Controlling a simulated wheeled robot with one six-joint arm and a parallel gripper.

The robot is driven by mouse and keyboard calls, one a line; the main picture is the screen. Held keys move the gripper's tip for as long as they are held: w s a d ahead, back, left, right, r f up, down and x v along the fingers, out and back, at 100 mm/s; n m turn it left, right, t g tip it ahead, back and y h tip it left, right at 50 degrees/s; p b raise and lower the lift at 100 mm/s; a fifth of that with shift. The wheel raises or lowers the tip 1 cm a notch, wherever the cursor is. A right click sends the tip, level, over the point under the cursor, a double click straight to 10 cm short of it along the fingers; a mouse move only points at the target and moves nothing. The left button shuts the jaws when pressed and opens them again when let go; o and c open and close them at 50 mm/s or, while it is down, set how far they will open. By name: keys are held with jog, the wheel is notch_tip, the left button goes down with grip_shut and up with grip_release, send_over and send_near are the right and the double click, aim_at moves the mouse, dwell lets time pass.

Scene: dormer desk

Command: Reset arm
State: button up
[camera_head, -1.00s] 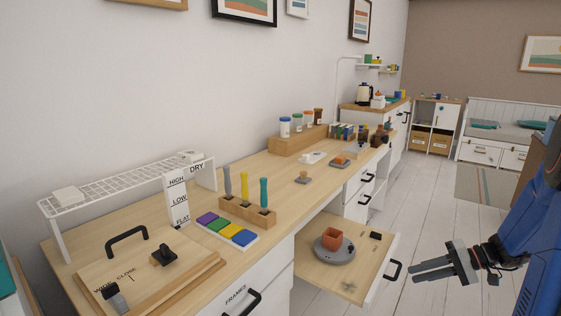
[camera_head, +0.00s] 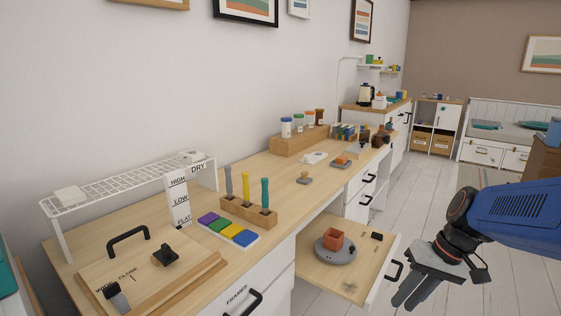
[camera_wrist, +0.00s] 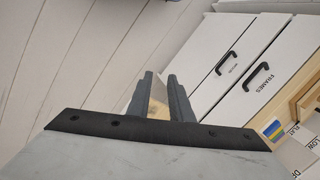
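My gripper (camera_head: 404,300) hangs in front of the desk at the lower right of the head view, just right of the open drawer (camera_head: 318,272). Its fingers point down and are apart. In the wrist view the gripper (camera_wrist: 160,80) also shows a gap between its dark fingers, with nothing held. White drawer fronts and the floor lie beyond them. My blue arm reaches in from the right edge of the head view.
The pulled-out drawer holds a terracotta pot (camera_head: 332,240) on a grey round base (camera_head: 335,256). The desk (camera_head: 285,168) carries a white wire rack (camera_head: 130,182), a tool block (camera_head: 249,212) and coloured tiles (camera_head: 228,231). Floor (camera_head: 440,205) behind the gripper is clear.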

jog(key=s+r+n+t+h, duration=0.1)
jog(key=s+r+t+h, duration=0.2)
jog(key=s, duration=0.7)
jog(key=shift+a+r+t+h, duration=0.25)
jog(key=shift+r+t+h, duration=0.05)
jog(key=shift+t+h, duration=0.2)
dwell(0.3)
